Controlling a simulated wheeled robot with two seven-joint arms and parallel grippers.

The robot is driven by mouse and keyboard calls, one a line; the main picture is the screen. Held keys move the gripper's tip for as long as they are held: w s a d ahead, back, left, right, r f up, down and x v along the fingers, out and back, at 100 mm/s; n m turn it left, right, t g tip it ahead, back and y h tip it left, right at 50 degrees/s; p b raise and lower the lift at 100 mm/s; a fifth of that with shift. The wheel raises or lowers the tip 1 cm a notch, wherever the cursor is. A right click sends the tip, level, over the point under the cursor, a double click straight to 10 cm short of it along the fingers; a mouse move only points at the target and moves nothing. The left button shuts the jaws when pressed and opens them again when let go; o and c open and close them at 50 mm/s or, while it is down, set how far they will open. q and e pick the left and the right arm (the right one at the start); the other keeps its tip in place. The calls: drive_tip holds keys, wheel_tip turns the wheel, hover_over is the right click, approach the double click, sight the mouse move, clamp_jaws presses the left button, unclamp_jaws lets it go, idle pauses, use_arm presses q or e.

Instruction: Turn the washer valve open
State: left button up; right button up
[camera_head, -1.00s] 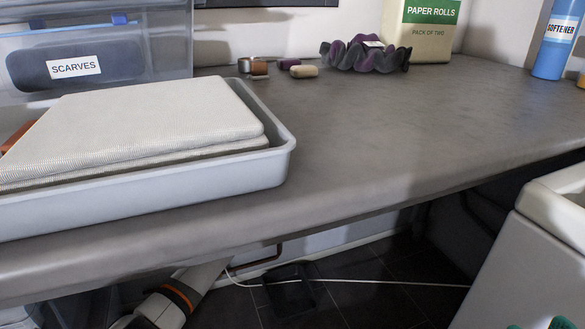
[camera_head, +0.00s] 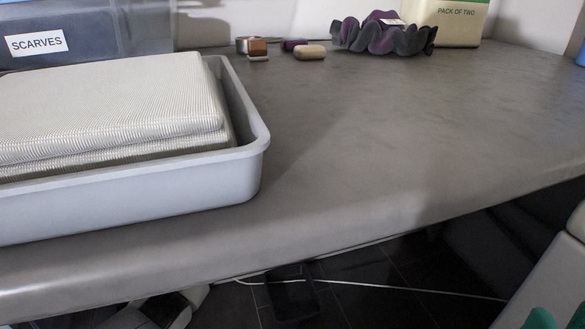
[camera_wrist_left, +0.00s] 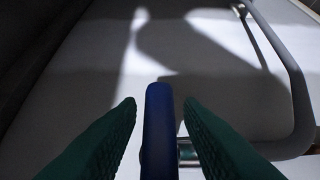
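The valve's blue lever handle (camera_wrist_left: 160,130) stands upright in the left wrist view, beside a metal fitting (camera_wrist_left: 188,150). My left gripper (camera_wrist_left: 160,103) is open. Its two green fingers lie on either side of the blue handle, with a narrow gap on each side. In the head view the valve and left gripper are hidden below the counter; only a bit of my left arm shows at the bottom. A green piece at the bottom right looks like a fingertip of my right gripper (camera_head: 541,319), mostly out of frame.
A grey pipe (camera_wrist_left: 298,95) curves around the right of the wrist view. The counter (camera_head: 340,130) bears a grey tray (camera_head: 255,165) with folded cloth, a scarves box (camera_head: 90,45) and a dark scrunchie (camera_head: 385,36).

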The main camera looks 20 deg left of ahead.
use_arm(q)
clamp_jaws()
